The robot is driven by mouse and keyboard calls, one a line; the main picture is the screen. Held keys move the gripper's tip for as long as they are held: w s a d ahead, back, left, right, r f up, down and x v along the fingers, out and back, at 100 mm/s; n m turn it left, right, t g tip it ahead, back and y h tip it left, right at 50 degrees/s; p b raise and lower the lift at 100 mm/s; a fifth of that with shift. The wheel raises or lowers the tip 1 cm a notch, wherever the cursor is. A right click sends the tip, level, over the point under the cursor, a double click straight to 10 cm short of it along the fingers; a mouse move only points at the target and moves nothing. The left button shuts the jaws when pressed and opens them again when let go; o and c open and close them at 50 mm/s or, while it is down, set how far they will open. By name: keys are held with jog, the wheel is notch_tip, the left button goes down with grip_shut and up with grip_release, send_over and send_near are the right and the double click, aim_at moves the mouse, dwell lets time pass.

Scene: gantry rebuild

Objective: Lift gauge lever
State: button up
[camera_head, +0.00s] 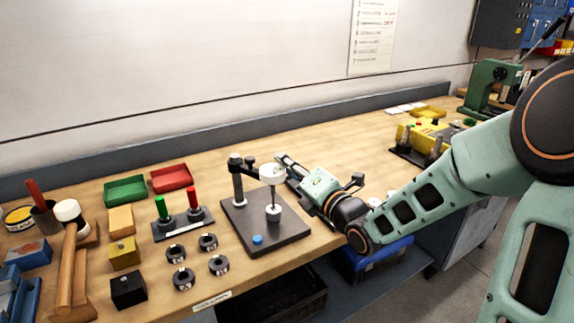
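The gauge stand has a dark square base plate (245,229) on the wooden bench, with a dark upright post (238,185) at its back left. A short dark arm reaches from the post top to a pale round dial gauge (272,172). Below the gauge, a small light cylindrical piece (273,212) stands on the plate, and a blue button (257,240) sits near the front. I cannot clearly pick out the lever. Contact and finger opening cannot be made out.
Left of the stand are several black rings (208,242), a holder with green and red handles (183,223), a green tray (125,190) and a red tray (171,178). A yellow fixture (424,137) and green press (490,85) stand right. Bench behind the stand is clear.

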jog(key=shift+f, duration=0.15)
grip_shut()
